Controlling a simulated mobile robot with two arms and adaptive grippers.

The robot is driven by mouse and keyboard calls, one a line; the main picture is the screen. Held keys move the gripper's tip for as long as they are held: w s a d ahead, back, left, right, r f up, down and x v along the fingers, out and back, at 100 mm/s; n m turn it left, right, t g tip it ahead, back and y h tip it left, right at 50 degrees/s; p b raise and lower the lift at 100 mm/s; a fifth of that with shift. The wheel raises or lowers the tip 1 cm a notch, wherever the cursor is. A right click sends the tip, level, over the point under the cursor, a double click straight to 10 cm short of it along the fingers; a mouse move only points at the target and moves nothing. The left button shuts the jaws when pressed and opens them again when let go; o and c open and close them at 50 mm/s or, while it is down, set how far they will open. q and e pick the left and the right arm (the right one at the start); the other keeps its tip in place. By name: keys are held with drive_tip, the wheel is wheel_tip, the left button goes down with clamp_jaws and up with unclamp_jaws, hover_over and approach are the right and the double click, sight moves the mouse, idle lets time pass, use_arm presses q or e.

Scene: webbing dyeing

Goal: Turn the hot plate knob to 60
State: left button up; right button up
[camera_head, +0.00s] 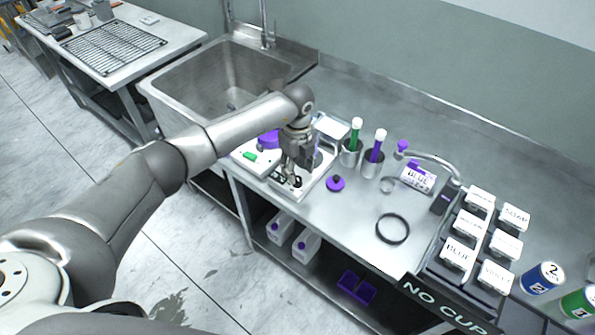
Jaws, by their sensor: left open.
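The hot plate (318,183) is a white unit on the steel counter, left of the middle. Its dark knob (297,181) sits on the front panel and is partly hidden by my gripper. The knob's setting is too small to read. My left gripper (291,176) reaches down from above with its fingers open, right at the knob. I cannot tell whether the fingers touch it. My right gripper is not in view.
A black ring (392,228) and labelled white boxes (457,254) are to the right. A sink (222,75) is at the left.

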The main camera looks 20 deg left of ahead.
sight(298, 178)
use_arm(q)
drive_tip(key=shift+f+p, duration=0.3)
drive_tip(key=shift+f, duration=1.65)
clamp_jaws()
